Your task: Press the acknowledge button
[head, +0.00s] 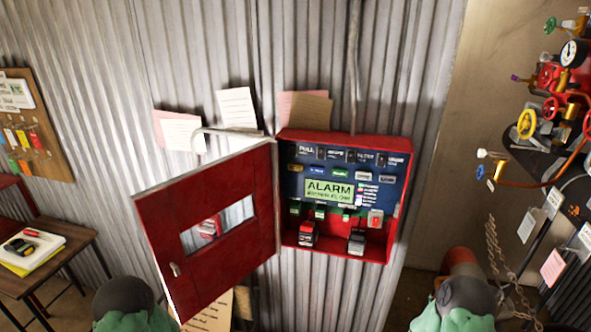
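A red alarm cabinet (398,205) hangs on the corrugated wall with its windowed door (172,212) swung open to the left. Inside is a dark blue panel (293,184) with a lit green screen (330,191) reading ALARM. Small buttons and labels surround the screen, including green ones below it and a pale one with a red mark (375,218) at lower right. The lettering is too small to tell which is the acknowledge button. Neither gripper shows; only rounded dark and green parts, seemingly of my arms, show at the bottom edge, apart from the cabinet.
Two dark devices (357,242) sit on the cabinet's bottom ledge. Red piping with valves and a gauge (572,53) stands at the right, with a hanging chain (495,260) below. A wooden table (62,262) with papers is at left. Space before the open cabinet looks clear.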

